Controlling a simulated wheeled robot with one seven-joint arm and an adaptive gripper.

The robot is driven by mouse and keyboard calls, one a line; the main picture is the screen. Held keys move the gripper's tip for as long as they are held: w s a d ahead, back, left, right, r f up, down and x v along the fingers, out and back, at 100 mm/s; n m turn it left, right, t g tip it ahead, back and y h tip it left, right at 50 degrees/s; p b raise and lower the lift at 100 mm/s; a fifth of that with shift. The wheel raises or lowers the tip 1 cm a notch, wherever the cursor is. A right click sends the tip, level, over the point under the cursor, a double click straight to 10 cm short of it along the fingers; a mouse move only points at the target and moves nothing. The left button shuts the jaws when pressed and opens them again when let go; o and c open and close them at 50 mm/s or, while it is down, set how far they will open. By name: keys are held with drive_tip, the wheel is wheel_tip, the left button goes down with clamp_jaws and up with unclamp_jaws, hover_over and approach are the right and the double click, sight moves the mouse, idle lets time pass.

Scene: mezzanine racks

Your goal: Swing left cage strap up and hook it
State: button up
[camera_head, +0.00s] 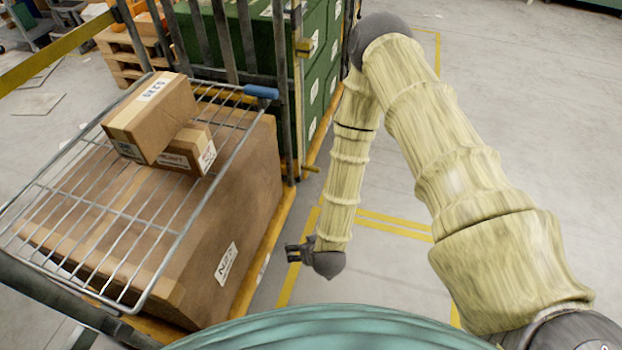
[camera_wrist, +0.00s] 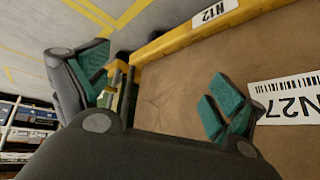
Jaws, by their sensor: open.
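The wheeled cage holds a large brown carton (camera_head: 150,215) under a wire shelf (camera_head: 120,218) with a blue end grip (camera_head: 262,92). I cannot make out the left cage strap for certain; a yellow bar (camera_head: 50,55) crosses the upper left corner. My gripper (camera_head: 291,253) is low beside the cage's yellow base edge (camera_head: 262,250), fingers pointing left. In the wrist view my gripper (camera_wrist: 160,90) is open, its green-padded fingers apart in front of the carton (camera_wrist: 175,95). A small yellow and dark piece (camera_wrist: 122,88) shows near the left finger; contact cannot be told.
Two small cartons (camera_head: 152,115) (camera_head: 188,150) rest on the wire shelf. Dark upright bars (camera_head: 245,35) and green crates (camera_head: 318,75) stand behind. Yellow lines (camera_head: 385,222) mark the open floor at right. Shelving (camera_wrist: 30,125) shows at left in the wrist view.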

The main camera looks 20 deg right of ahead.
drive_tip(key=w+a+f+t+h+b, duration=0.1)
drive_tip(key=w+f+t+b, duration=0.15)
drive_tip(key=w+b, duration=0.2)
drive_tip(key=w+f+t+b, duration=0.1)
drive_tip(key=w+f+b, duration=0.2)
drive_tip(key=w, duration=0.3)
drive_tip(key=m+t+h+b, duration=0.5)
drive_tip(key=h+b, duration=0.4)
drive_tip(key=b, duration=1.3)
approach(310, 170)
drive_tip(key=shift+m+g+h, duration=0.45)
drive_tip(key=shift+m+h, duration=0.05)
drive_tip(key=shift+m, duration=0.3)
drive_tip(key=shift+w+a+b+x, duration=0.15)
drive_tip(key=shift+b+x, duration=1.3)
drive_tip(key=shift+x, duration=1.35)
drive_tip(key=shift+w+a+b+x, duration=0.15)
drive_tip(key=shift+b+x, duration=1.3)
drive_tip(key=shift+x, duration=1.4)
drive_tip(key=shift+s, duration=0.1)
